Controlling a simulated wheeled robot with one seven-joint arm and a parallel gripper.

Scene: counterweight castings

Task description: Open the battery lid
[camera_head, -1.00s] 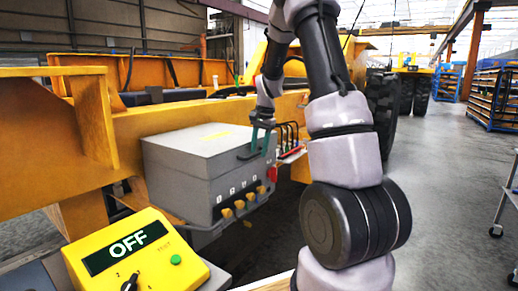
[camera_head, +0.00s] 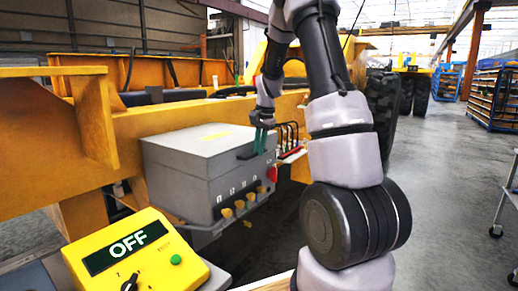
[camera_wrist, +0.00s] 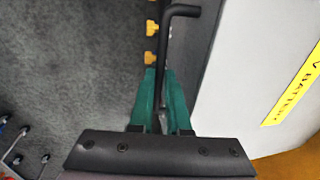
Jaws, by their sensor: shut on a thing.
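The grey battery box (camera_head: 190,175) is mounted on the side of the yellow machine frame. Its grey lid (camera_head: 190,140) lies flat and closed on top, with a yellow label that also shows in the wrist view (camera_wrist: 298,85). A dark bar handle (camera_head: 247,153) sits at the lid's right front edge; the wrist view shows it as a black bent bar (camera_wrist: 180,10). My gripper (camera_head: 260,142) points down at the handle, its green fingers close on either side of it. In the wrist view the fingers (camera_wrist: 163,95) are shut on the bar, partly hiding it.
Yellow knobs (camera_head: 240,205) line the box's front. A yellow control panel (camera_head: 130,260) reading OFF stands at the front left. Black hooked rods (camera_head: 290,132) stand just right of the box.

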